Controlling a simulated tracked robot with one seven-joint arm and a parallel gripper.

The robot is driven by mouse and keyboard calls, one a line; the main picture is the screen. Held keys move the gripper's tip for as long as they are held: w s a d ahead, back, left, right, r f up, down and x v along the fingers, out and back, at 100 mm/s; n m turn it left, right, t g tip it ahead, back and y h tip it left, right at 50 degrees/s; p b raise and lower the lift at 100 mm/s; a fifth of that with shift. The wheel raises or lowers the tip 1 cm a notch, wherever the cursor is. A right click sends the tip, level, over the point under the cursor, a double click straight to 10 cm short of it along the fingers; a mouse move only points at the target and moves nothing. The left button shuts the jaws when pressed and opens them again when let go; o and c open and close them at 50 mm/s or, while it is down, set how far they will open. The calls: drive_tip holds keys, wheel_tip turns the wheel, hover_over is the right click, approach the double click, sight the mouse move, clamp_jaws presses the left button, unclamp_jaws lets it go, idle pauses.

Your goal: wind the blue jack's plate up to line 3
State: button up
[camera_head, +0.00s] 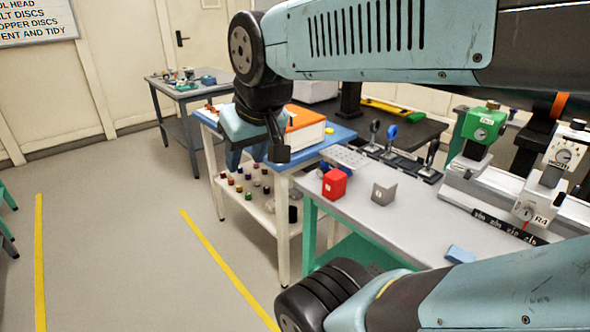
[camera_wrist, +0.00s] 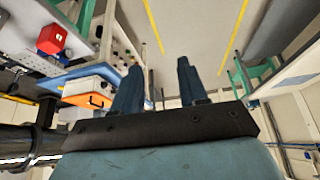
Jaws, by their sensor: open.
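No blue jack with a plate and numbered lines can be made out for certain in either view. A small blue item (camera_head: 207,79) stands on the far grey table, too small to identify. My gripper (camera_head: 256,155) hangs in front of the blue-topped trolley in the head view, well short of that far table. In the wrist view my gripper's two dark fingers (camera_wrist: 158,64) are spread apart with nothing between them.
A red block (camera_head: 334,183) and a grey block (camera_head: 383,193) stand on the near bench (camera_head: 420,222). An orange-lidded box (camera_head: 305,130) sits on the trolley (camera_head: 340,133). The far grey table (camera_head: 188,94) stands near the wall. Open floor (camera_head: 150,200) with yellow lines lies left.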

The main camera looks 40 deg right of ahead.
drive_tip(key=shift+o, duration=0.9)
drive_tip(key=shift+w+d, duration=0.1)
drive_tip(key=shift+o, duration=0.7)
drive_tip(key=shift+w, duration=0.35)
drive_tip(key=shift+o, duration=0.8)
drive_tip(key=w+a+t+y, duration=0.1)
drive_tip(key=w, duration=0.6)
drive_tip(key=shift+a+m+y, duration=0.2)
drive_tip(key=shift+m+y, duration=0.1)
drive_tip(key=shift+m, duration=0.1)
drive_tip(key=w+d+f+m+t, duration=0.1)
drive_tip(key=w+d+f+m, duration=0.1)
drive_tip(key=w, duration=0.6)
drive_tip(key=w+d+f+m+t, duration=0.1)
drive_tip(key=w+m+t, duration=0.1)
drive_tip(key=w, duration=0.5)
drive_tip(key=w+d+f+m+h, duration=0.4)
drive_tip(key=w+d+f+h, duration=0.1)
drive_tip(key=w+d+f, duration=0.45)
drive_tip(key=m+g+h, duration=0.6)
drive_tip(key=g+h, duration=0.4)
approach(319, 174)
drive_tip(key=x, duration=0.8)
drive_tip(key=shift+s+d, duration=0.1)
drive_tip(key=shift+d, duration=0.15)
